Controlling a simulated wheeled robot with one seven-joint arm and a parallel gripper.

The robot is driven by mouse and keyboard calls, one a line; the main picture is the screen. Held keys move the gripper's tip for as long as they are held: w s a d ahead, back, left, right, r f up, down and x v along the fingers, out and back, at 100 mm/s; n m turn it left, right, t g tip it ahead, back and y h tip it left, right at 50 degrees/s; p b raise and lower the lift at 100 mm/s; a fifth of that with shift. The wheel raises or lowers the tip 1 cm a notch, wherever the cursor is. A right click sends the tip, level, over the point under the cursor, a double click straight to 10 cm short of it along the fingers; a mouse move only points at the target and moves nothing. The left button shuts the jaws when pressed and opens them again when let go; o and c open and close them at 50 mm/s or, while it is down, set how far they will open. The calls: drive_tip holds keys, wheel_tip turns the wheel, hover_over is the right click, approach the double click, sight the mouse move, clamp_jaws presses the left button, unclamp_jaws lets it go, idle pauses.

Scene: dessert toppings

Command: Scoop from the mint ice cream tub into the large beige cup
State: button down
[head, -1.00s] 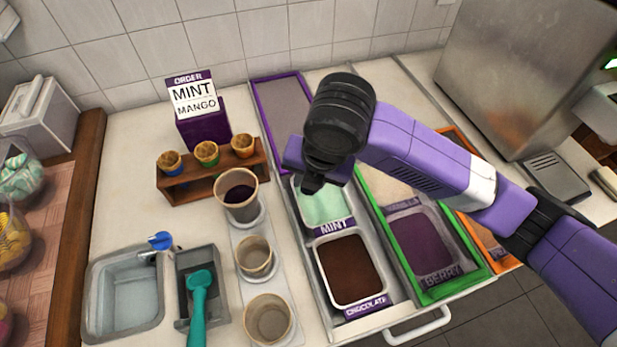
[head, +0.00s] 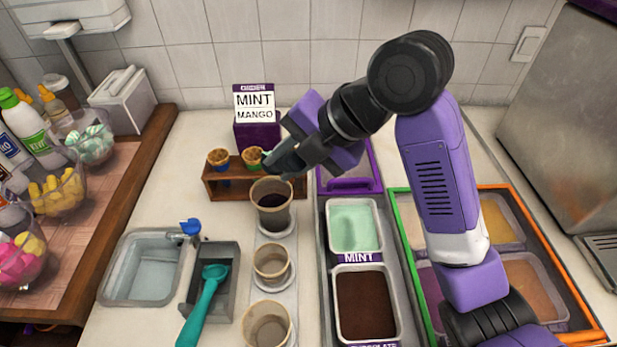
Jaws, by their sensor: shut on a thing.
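The mint tub (head: 353,228), a pale green pan, sits at the back of the left tub column. Several beige cups stand in a column left of the tubs. The rear one (head: 272,219) looks largest and has a dark inside. My gripper (head: 283,163) is shut just behind and above this cup, at the right end of the wooden rack. What it holds is mostly hidden, seemingly the right-hand cone of the rack. A teal scoop (head: 207,297) lies in the grey well (head: 226,290), away from my gripper.
The wooden rack (head: 213,185) shows blue-banded and green-banded cones. A chocolate tub (head: 365,304) sits in front of the mint. A middle cup (head: 272,263), a front cup (head: 268,326) and a sink (head: 146,268) are nearby. An order sign (head: 256,106) stands behind.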

drive_tip(key=shift+s+a+r+y, duration=0.3)
drive_tip(key=shift+s+y, duration=0.1)
drive_tip(key=shift+y, duration=0.1)
drive_tip(key=m, duration=0.1)
drive_tip(key=m+y, duration=0.1)
drive_tip(key=a+f+m, duration=0.1)
drive_tip(key=shift+s+m+t+y, duration=0.25)
drive_tip(key=shift+m+t+y, duration=0.05)
drive_tip(key=shift+t, duration=0.1)
drive_tip(key=m+t, duration=0.1)
drive_tip(key=m, duration=0.1)
drive_tip(key=m+t+p, duration=0.1)
drive_tip(key=m, duration=0.1)
drive_tip(key=m+t+y+p, duration=0.1)
drive_tip(key=m, duration=0.1)
drive_tip(key=shift+w+f, duration=0.1)
drive_tip(key=shift+w, duration=0.2)
drive_tip(key=m+t, duration=0.1)
drive_tip(key=m, duration=0.1)
drive_tip(key=m+t, duration=0.1)
drive_tip(key=m, duration=0.2)
drive_tip(key=m+t+p, duration=0.1)
drive_tip(key=m, duration=0.1)
drive_tip(key=shift+w+d+f+m+h, duration=0.2)
drive_tip(key=shift+w+m+h, duration=0.1)
drive_tip(key=shift+w+h, duration=0.1)
drive_tip(key=shift+f+b, duration=0.5)
drive_tip(key=shift+f, duration=0.1)
